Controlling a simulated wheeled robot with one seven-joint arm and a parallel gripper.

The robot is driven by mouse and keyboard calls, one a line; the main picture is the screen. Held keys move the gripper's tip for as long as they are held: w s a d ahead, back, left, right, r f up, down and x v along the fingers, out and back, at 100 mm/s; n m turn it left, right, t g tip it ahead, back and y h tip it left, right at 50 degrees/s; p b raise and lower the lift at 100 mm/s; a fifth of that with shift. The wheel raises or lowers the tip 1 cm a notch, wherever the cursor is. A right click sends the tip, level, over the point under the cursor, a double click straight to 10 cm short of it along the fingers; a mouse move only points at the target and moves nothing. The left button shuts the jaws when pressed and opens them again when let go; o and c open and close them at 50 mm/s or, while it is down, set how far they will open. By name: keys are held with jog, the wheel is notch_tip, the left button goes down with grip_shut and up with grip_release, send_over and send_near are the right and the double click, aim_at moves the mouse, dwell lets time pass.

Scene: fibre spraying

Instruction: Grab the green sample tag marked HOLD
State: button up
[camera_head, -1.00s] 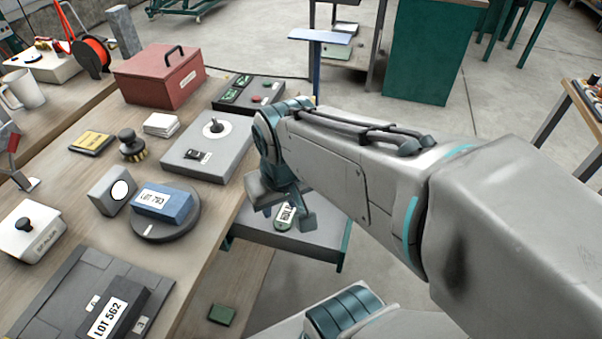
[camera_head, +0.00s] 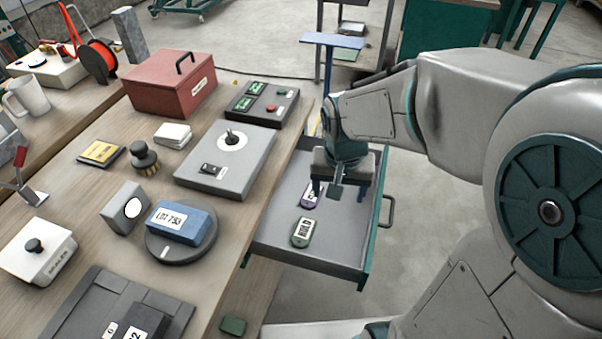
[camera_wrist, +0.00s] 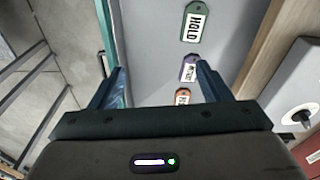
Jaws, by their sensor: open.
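The green tag marked HOLD (camera_head: 302,232) lies flat in the open grey drawer (camera_head: 285,254), toward its near end. It also shows at the top of the wrist view (camera_wrist: 195,22). A purple tag (camera_head: 310,196) lies farther back in the drawer, partly hidden by my gripper in the head view; it shows in the wrist view (camera_wrist: 188,68). An orange tag (camera_wrist: 182,96) lies beyond it, seen only in the wrist view. My gripper (camera_head: 339,191) is open and empty above the drawer, beside the purple tag and behind and right of the green tag.
The drawer's green side wall (camera_head: 366,263) and handle (camera_head: 387,211) stand at right. The worktop at left holds a grey panel with a knob (camera_head: 195,180), a blue LOT 753 block (camera_head: 181,224) on a round base, and a red box (camera_head: 150,92).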

jog(key=w+a+f+m+g, duration=0.1)
jog(key=w+a+f+m, duration=0.1)
jog(key=w+a+f, duration=0.35)
send_over(303, 230)
jog(key=f, duration=0.9)
jog(key=shift+w+d+f, duration=0.2)
jog(key=shift+w+d, duration=0.05)
jog(key=shift+d, duration=0.15)
jog(key=f, duration=0.4)
jog(key=shift+s+a+f+p, duration=0.25)
jog(key=shift+s+a+p, duration=0.1)
jog(key=shift+p, duration=0.05)
jog(key=shift+f, duration=0.4)
jog(key=c, duration=1.1)
